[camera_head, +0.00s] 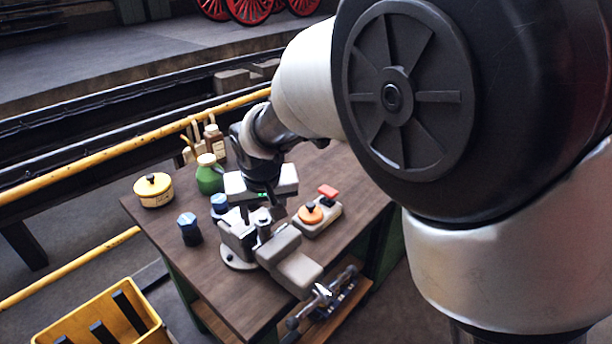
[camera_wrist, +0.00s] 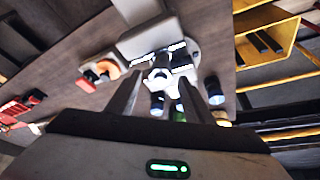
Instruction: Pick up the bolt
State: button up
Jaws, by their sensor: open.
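My gripper (camera_head: 256,214) points down over the grey bench vise (camera_head: 290,262) on the wooden workbench. In the wrist view, its two dark fingers (camera_wrist: 160,90) are apart, with a small bright, shiny piece (camera_wrist: 160,76) at the vise jaws showing between and beyond them. This piece may be the bolt, but glare and blur keep me from telling. I cannot tell whether the fingers touch it. The vise (camera_wrist: 150,38) fills the upper middle of the wrist view. My gripper hides part of the vise jaws in the head view.
Two dark items with blue hexagonal tops (camera_head: 189,228) stand left of the vise, near a green bottle (camera_head: 209,175) and a yellow tin (camera_head: 153,190). A control box with an orange button (camera_head: 310,213) is at right.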

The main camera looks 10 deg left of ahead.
aim_at(262, 218)
jog(key=shift+x, duration=1.55)
jog(key=shift+s, duration=0.1)
grip_shut()
jog(key=shift+r, duration=0.15)
